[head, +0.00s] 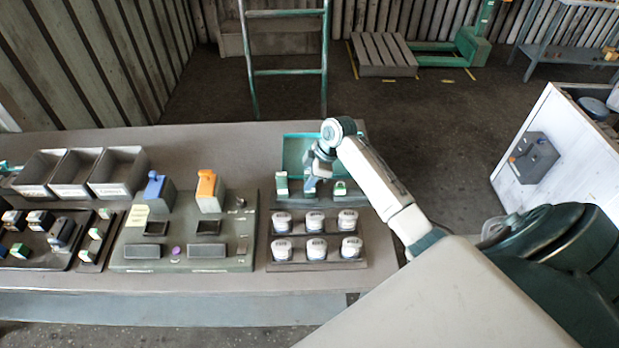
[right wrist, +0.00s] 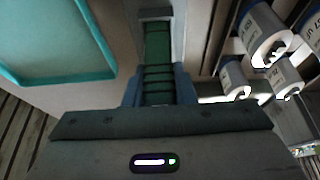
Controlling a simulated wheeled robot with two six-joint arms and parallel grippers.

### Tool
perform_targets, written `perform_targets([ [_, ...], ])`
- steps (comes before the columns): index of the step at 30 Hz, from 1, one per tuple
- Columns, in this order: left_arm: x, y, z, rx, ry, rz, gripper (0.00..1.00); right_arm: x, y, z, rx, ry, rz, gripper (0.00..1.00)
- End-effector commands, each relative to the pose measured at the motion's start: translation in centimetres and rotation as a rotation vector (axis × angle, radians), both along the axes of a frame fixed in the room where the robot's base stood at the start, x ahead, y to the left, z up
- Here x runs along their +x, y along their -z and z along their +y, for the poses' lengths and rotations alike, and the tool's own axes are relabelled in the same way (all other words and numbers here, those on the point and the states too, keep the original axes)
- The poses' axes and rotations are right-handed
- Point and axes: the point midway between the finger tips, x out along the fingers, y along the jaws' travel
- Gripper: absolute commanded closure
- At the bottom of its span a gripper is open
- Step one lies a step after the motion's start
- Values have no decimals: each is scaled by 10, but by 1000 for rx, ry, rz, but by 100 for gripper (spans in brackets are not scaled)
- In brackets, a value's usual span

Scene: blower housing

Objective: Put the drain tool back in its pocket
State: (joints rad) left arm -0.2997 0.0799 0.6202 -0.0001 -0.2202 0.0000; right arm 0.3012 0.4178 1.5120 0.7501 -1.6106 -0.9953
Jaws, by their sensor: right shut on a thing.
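My right gripper (head: 312,184) is over the back right of the bench, at the small rack in front of the teal tray. In the right wrist view its jaws (right wrist: 158,88) are shut on a green ribbed handle, which I take to be the drain tool (right wrist: 158,62). The far end of the handle meets a grey part, and I cannot tell whether the tool sits in a pocket. In the head view the gripper hides most of the tool.
A teal tray (head: 292,152) lies behind the rack. Green-and-white pieces (head: 281,184) stand beside the gripper. Several white labelled jars (head: 315,221) stand in front. The grey fixture (head: 182,232) with blue and orange parts is to the left, with bins (head: 118,171) beyond.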

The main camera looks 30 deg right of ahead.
Motion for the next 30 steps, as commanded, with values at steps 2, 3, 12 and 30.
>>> perform_targets([
  [2, 0, 1, 0, 0, 0, 0, 64, 0, 2, 0, 0, 0, 0, 92],
  [3, 0, 2, 0, 0, 0, 0, 64, 0, 3, 0, 0, 0, 0, 92],
  [12, 0, 2, 0, 0, 0, 0, 64, 0, 4, 0, 0, 0, 0, 51],
  [30, -1, 28, 0, 0, 0, 1, 64, -11, -45, -20, -6, -1, -6, 51],
])
